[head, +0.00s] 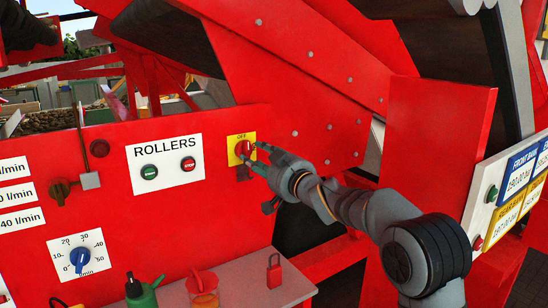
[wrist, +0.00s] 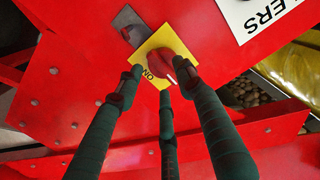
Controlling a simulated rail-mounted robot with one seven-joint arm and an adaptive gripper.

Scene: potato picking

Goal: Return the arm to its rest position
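My gripper (head: 256,157) is at the red rotary switch (head: 243,147) on its yellow plate, on the red machine panel. In the wrist view my three dark green fingers (wrist: 160,78) are spread apart around the red knob (wrist: 165,64). The left finger has a gap to the knob; the right one is close beside it, and I cannot tell whether it touches. The word ON shows on the plate in the wrist view, and OFF shows at its top in the head view. My arm reaches in from the lower right.
The ROLLERS plate (head: 165,163) with green and red buttons is left of the switch. A grey shelf (head: 245,284) below holds a red padlock (head: 274,271) and a green bottle (head: 141,292). A red upright panel (head: 432,150) and a display box (head: 508,195) stand at right.

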